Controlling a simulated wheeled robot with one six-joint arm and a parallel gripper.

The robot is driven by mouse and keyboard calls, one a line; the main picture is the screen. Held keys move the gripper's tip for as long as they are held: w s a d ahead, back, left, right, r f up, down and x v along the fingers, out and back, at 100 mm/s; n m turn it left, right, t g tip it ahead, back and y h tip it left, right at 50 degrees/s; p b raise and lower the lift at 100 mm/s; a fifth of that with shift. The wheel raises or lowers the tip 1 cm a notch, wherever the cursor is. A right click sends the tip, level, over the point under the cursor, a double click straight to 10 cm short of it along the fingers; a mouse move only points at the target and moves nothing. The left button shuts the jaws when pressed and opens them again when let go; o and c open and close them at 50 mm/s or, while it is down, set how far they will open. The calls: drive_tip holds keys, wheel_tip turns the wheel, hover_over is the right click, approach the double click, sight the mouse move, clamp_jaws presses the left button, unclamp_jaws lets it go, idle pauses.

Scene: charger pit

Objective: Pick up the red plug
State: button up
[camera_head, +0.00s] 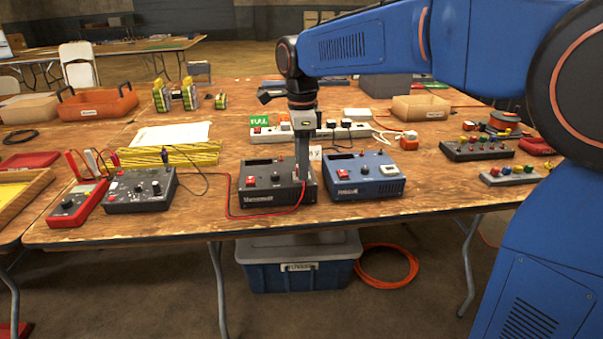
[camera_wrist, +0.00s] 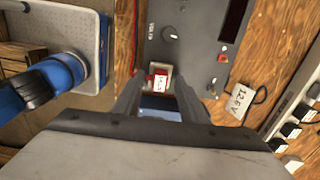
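A small red piece with a white label, which looks like the red plug (camera_wrist: 158,82), shows between my fingertips in the wrist view. It sits at the edge of a black volts meter box (camera_head: 262,196). My gripper (camera_head: 302,176) points down over the right side of that box. In the wrist view my gripper (camera_wrist: 160,92) is open, one finger on each side of the red piece with gaps visible. In the head view my fingers hide the plug. A red cable (camera_head: 229,200) runs along the box front and rises to my fingertips.
A blue meter box (camera_head: 375,188) stands close to the right. A red multimeter (camera_head: 77,203) and another black box (camera_head: 140,192) are left. The table's front edge is near.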

clamp_jaws()
